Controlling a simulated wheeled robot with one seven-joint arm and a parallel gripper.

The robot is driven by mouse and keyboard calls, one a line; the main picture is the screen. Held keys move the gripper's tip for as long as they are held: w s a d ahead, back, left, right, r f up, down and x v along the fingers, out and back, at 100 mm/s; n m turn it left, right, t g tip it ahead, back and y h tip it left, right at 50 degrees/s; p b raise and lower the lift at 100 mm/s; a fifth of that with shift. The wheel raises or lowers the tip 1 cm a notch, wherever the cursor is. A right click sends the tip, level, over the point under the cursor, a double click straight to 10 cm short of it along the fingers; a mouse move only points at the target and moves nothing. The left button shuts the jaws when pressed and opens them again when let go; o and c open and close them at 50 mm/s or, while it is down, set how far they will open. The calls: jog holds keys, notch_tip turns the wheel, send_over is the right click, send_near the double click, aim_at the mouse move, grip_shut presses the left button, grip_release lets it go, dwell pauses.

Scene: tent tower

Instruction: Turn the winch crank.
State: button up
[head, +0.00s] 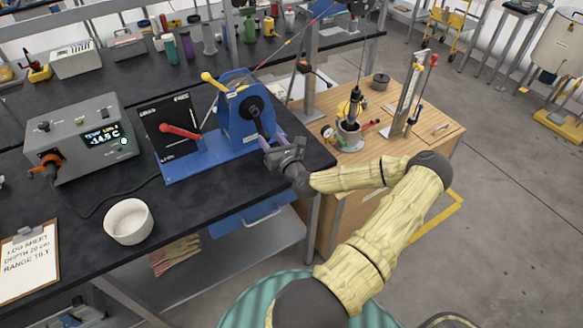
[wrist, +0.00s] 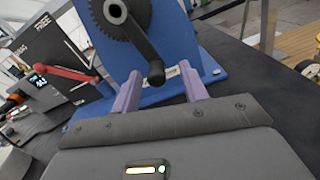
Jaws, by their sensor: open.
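The winch (head: 238,105) has a blue frame on a blue base plate at the bench edge, and its blue side plate fills the top of the wrist view (wrist: 179,45). Its black crank (wrist: 137,33) hangs down and slightly right from a dark toothed wheel (wrist: 117,12), ending in a black knob (wrist: 155,73). In the head view the crank (head: 258,123) is small and partly hidden by my gripper. My gripper (head: 272,143) is open, its two purple fingers apart. In the wrist view the knob appears between the fingertips (wrist: 159,82); contact cannot be told.
A grey display box (head: 80,137) and white bowl (head: 129,221) are left. A wooden table (head: 440,105) with instruments is right.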

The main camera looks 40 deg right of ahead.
jog(key=b+v, duration=0.2)
jog(key=v, duration=1.2)
jog(key=shift+d+b, duration=0.2)
jog(key=shift+b, duration=0.1)
jog(key=shift+f, duration=0.15)
